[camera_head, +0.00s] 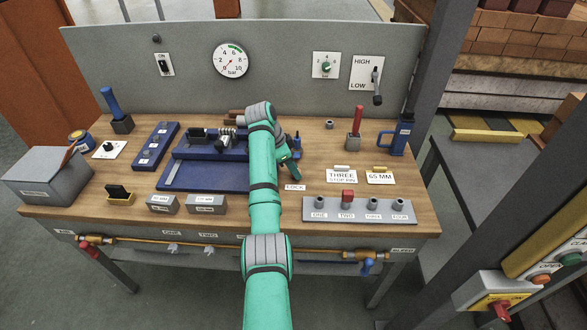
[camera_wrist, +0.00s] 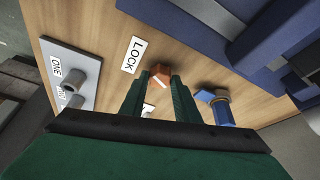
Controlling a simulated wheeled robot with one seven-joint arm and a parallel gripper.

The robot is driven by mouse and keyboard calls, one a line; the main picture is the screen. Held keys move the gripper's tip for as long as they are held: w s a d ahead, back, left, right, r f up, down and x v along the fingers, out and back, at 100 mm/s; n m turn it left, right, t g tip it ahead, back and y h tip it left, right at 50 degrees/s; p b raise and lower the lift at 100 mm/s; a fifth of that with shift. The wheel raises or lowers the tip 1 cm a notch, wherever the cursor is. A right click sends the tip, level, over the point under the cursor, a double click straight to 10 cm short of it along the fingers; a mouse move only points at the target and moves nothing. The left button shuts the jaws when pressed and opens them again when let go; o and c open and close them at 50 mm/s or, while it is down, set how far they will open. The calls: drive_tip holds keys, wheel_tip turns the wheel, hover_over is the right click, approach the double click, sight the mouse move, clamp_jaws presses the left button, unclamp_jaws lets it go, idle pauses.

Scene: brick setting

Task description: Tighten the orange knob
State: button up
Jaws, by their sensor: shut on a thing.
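The orange knob (camera_wrist: 160,72) shows in the wrist view, standing on the wooden bench beside the LOCK label (camera_wrist: 133,55). My gripper (camera_wrist: 162,80) has its two green fingers on either side of the knob, shut on it. The fingers hide part of the knob's sides. In the head view my gripper (camera_head: 290,168) is low over the bench, just behind the LOCK label (camera_head: 295,187). The knob is hidden there behind my gripper and arm.
A blue fixture (camera_head: 205,172) lies left of my arm. A grey block with several posts (camera_head: 331,214), one with a red top, stands at the front right. A blue part with a tan ring (camera_wrist: 221,108) is close to my fingers. White cards (camera_head: 341,176) lie to the right.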

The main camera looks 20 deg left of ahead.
idle(0.5)
drive_tip(key=o, duration=1)
drive_tip(key=shift+o, duration=0.2)
drive_tip(key=v, duration=1)
drive_tip(key=shift+a+r, duration=0.2)
drive_tip(key=shift+r, duration=0.15)
